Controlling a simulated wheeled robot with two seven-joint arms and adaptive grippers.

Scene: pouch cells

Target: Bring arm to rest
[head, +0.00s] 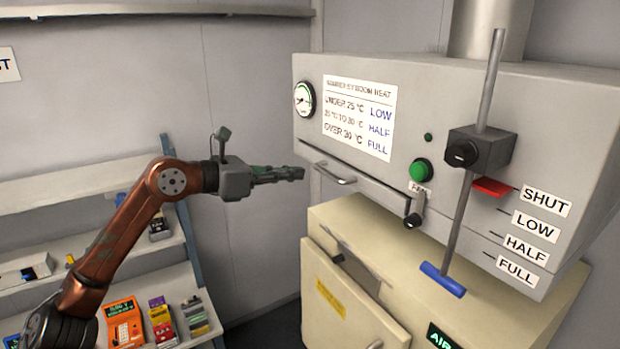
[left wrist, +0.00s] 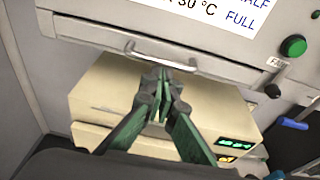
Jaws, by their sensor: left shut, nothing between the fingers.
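My left arm (head: 118,235) reaches in from the left in the head view. Its gripper (head: 300,173) is shut and empty, held in the air in front of the grey hood box (head: 440,85). The gripper's tips appear close to the left end of the hood's bar handle (head: 335,174); I cannot tell if they touch. In the left wrist view the green fingers (left wrist: 160,75) are together, just below the handle (left wrist: 155,58), with the cream cabinet (left wrist: 100,85) beyond. My right gripper is not in view.
A damper rod (head: 460,225) with a blue grip hangs at the hood's right, beside labels from SHUT to FULL. A green button (head: 420,170) sits on the hood front. The cream cabinet (head: 345,220) stands below. Shelves (head: 90,180) with small items stand at left.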

